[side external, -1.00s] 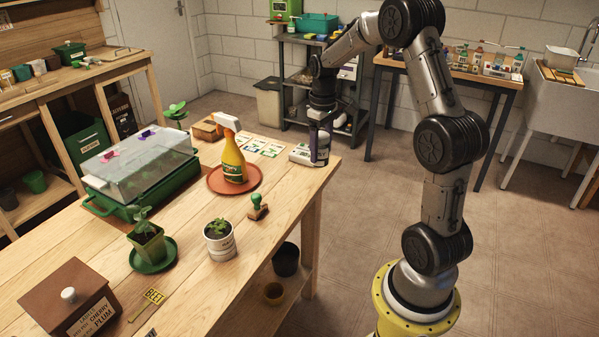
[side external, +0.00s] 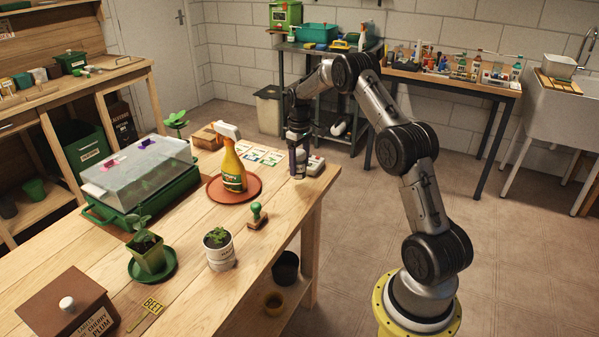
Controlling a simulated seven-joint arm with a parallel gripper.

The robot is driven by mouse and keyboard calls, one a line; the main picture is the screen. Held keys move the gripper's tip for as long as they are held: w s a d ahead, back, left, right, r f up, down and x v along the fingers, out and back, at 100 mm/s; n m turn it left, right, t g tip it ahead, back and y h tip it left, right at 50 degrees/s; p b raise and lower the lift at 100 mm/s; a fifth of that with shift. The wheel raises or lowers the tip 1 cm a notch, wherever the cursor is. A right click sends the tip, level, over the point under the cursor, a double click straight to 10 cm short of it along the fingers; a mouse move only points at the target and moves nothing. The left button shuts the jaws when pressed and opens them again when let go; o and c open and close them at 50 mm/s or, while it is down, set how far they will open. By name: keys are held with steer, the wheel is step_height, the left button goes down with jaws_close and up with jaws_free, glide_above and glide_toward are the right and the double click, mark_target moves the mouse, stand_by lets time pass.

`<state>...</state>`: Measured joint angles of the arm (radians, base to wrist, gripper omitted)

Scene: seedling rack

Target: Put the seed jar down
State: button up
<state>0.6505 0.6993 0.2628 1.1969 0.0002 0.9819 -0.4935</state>
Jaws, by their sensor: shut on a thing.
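The fingers hide most of the jar. Its base is close to the bench top (side external: 265,190); I cannot tell whether it touches.
Seed packets (side external: 262,156) lie to the left, and a yellow spray bottle (side external: 233,168) stands on a terracotta saucer (side external: 214,190). A green-handled stamp (side external: 257,215) is nearer. Bare wood lies between stamp and gripper.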

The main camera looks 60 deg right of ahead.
mark_target(300, 172)
steer(key=shift+f, duration=1.5)
steer(key=shift+f, duration=0.15)
steer(key=o, duration=1.5)
